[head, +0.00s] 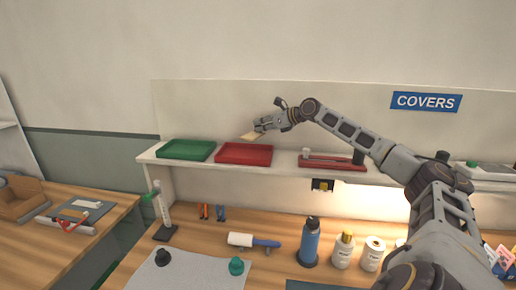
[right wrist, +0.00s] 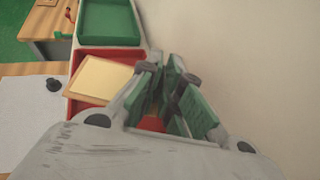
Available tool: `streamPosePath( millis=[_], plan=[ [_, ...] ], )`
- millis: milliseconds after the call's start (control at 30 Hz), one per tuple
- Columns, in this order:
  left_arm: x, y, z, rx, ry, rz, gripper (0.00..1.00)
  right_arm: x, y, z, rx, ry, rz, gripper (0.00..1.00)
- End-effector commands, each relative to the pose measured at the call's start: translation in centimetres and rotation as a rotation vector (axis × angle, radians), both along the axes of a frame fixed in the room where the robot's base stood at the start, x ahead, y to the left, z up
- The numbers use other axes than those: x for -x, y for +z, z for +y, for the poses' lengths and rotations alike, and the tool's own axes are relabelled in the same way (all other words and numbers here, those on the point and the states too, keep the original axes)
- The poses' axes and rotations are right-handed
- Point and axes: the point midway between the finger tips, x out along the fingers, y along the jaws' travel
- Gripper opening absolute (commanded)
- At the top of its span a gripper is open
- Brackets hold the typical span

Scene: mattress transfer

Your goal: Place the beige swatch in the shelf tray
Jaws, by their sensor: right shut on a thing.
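The beige swatch (head: 250,136) is a thin flat piece, held at one end by my right gripper (head: 262,127). The gripper is shut on it above the red tray (head: 243,156) on the white shelf. In the right wrist view the swatch (right wrist: 98,82) lies over the red tray (right wrist: 92,54) and hides part of it. I cannot tell for certain whether the swatch touches the tray. A green tray (head: 186,151) sits to the left of the red one, and it also shows in the right wrist view (right wrist: 109,20). My left gripper is not in view.
Below, the wooden bench holds a blue bottle (head: 310,243), white containers (head: 343,251), a lint roller (head: 252,241) and a grey mat (head: 190,272). Another table (head: 45,245) stands left.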

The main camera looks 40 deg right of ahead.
Motion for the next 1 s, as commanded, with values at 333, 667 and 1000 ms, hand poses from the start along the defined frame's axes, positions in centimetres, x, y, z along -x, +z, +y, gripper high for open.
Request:
streamPosePath(
  millis=[333, 667, 1000],
  plan=[
    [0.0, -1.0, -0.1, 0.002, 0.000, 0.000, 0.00, 0.0, -4.0, 0.0, 0.001, 0.000, 0.004, 0.00],
    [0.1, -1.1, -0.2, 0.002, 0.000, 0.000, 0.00, 0.0, -4.7, 0.1, 0.000, 0.001, 0.000, 0.00],
    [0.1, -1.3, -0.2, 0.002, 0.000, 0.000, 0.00, 0.0, -6.1, 0.0, 0.001, 0.000, 0.003, 0.00]
  ],
)
